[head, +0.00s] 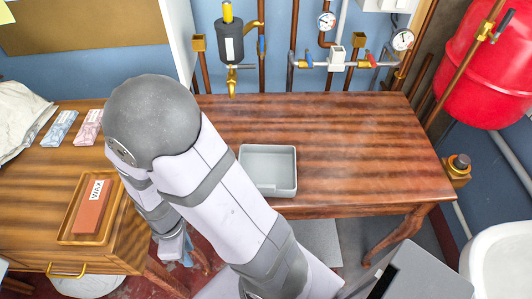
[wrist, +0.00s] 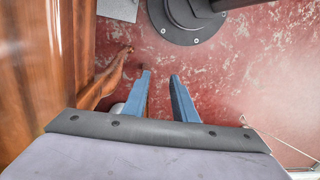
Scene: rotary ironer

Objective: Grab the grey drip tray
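The grey drip tray (head: 269,187) is a shallow rectangular tray. It looks empty and sits on the striped wooden table near its front edge, just right of my arm in the head view. It is not in the wrist view. My gripper (head: 180,247) hangs below and left of the tray, in front of the furniture and partly hidden behind my arm. In the wrist view my gripper (wrist: 160,75) shows two blue fingers spread apart with only the red floor between them. It is open, empty and apart from the tray.
A wooden box with a WAX block (head: 91,205) stands on the left cabinet, with wrapped packets (head: 60,128) behind. Pipes, gauges and a dispenser (head: 230,42) line the wall. A red tank (head: 487,65) hangs at right. The table right of the tray is clear.

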